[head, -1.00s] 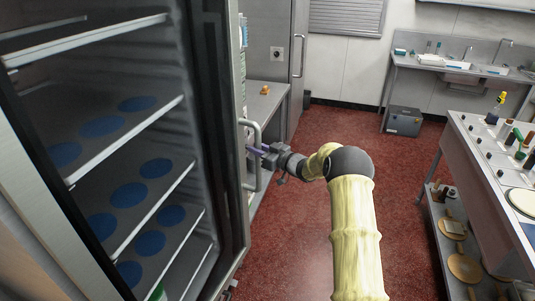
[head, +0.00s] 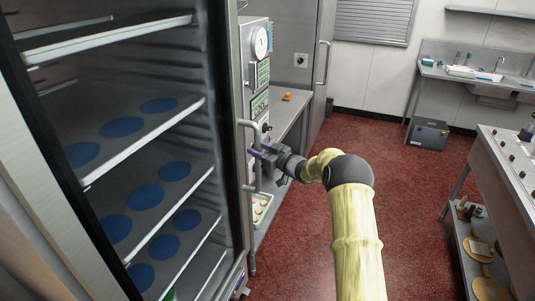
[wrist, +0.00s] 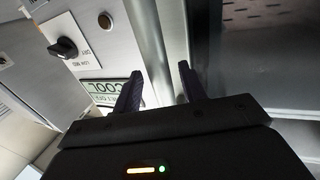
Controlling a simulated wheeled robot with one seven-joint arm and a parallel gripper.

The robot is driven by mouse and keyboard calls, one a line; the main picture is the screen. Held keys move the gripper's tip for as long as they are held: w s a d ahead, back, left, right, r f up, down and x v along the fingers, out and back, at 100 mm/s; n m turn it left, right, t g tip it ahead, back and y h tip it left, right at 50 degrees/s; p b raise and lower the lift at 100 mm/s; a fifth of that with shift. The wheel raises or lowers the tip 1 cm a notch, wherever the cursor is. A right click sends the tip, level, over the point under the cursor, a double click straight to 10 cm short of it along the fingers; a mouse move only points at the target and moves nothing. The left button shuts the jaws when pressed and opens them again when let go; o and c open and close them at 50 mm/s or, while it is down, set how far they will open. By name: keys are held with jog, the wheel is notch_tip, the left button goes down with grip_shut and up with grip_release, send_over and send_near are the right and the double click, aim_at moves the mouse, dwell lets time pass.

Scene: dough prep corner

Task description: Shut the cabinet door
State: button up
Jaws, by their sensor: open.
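The tall cabinet fills the left of the head view, with wire-edged shelves (head: 135,140) showing. Its dark-framed door (head: 226,130) has a steel outer edge and a long vertical handle (head: 243,150). How far the door stands from closed is hard to tell. My gripper (head: 254,153) is at the handle's right side, about mid-height, with its fingers pointing left. In the wrist view my gripper's two fingers (wrist: 158,88) are apart, with a pale steel strip showing beyond the gap. Whether they touch the handle cannot be told.
Blue discs (head: 146,197) lie on the shelves. Behind the handle stands a steel unit with a gauge (head: 260,42) and a black knob (wrist: 64,47). A counter (head: 291,112) adjoins it. A worktop (head: 505,165) stands at right. Red floor (head: 390,175) between is clear.

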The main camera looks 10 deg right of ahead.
jog(key=b+v, duration=0.5)
jog(key=v, duration=1.2)
jog(key=s+a+f+m+g+h, duration=0.1)
jog(key=s+f+m+g+h, duration=0.1)
jog(key=s, duration=0.9)
jog(key=s+a+f+m+g+h, duration=0.2)
jog(key=s+g+h, duration=0.3)
jog(key=s, duration=0.7)
jog(key=s+a+f+m+g+h, duration=0.1)
jog(key=s+f+m+g+h, duration=0.2)
jog(key=s, duration=0.8)
jog(key=shift+s+a+f+m+g+h, duration=0.15)
jog(key=shift+s+f+m+g+h, duration=0.2)
jog(key=shift+m+h, duration=0.6)
jog(key=shift+r, duration=0.1)
